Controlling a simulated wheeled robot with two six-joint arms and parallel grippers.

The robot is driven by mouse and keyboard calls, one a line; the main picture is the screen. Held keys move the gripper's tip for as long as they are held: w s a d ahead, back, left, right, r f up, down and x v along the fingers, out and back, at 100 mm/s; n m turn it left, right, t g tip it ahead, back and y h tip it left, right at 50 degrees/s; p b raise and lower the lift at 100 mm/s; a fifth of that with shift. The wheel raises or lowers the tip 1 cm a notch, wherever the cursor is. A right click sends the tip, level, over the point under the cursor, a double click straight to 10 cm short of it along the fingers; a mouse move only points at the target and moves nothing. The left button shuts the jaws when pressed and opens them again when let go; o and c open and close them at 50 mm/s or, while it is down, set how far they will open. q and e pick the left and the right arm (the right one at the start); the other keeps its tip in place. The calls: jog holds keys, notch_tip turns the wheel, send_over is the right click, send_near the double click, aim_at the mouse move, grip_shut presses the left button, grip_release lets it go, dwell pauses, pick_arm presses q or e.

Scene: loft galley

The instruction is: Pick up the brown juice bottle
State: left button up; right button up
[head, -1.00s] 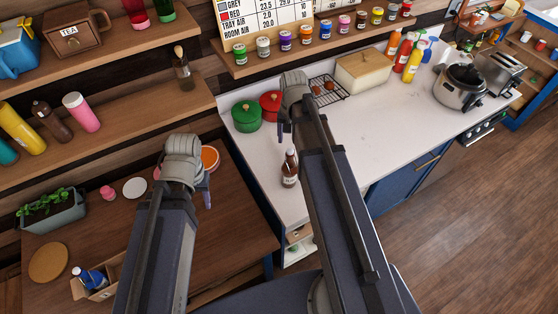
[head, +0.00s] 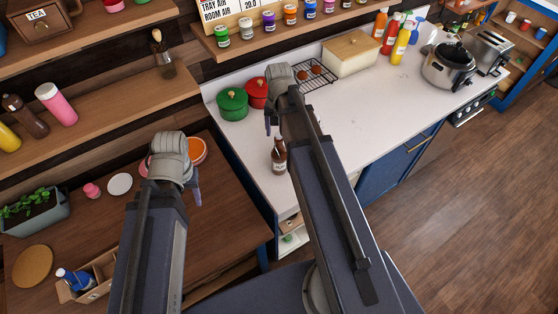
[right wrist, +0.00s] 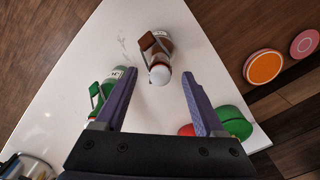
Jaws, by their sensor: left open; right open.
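A brown bottle (head: 279,155) with a pale label stands upright near the left edge of the white counter. In the right wrist view the brown bottle (right wrist: 160,45) shows its whitish cap and a handle-like loop. It lies ahead of my right gripper (right wrist: 158,76), whose open fingers point toward it with nothing gripped. I cannot tell whether they touch it. In the head view my right gripper (head: 271,120) is above the counter, near the bottle, partly hidden by its own arm. My left gripper (head: 190,188) is open and empty above the wooden table.
A green bottle (right wrist: 108,85) stands beside the brown one, close to a right finger. A green pot (head: 232,104) and a red pot (head: 257,93) are behind on the counter (head: 360,115). An orange-topped disc (head: 197,151) is on the wooden table (head: 215,235).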

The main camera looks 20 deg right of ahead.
aim_at(279, 153)
notch_tip(279, 153, down, 3)
jog(key=shift+f+b, duration=0.15)
jog(key=shift+b, duration=1)
grip_shut()
dwell(0.4)
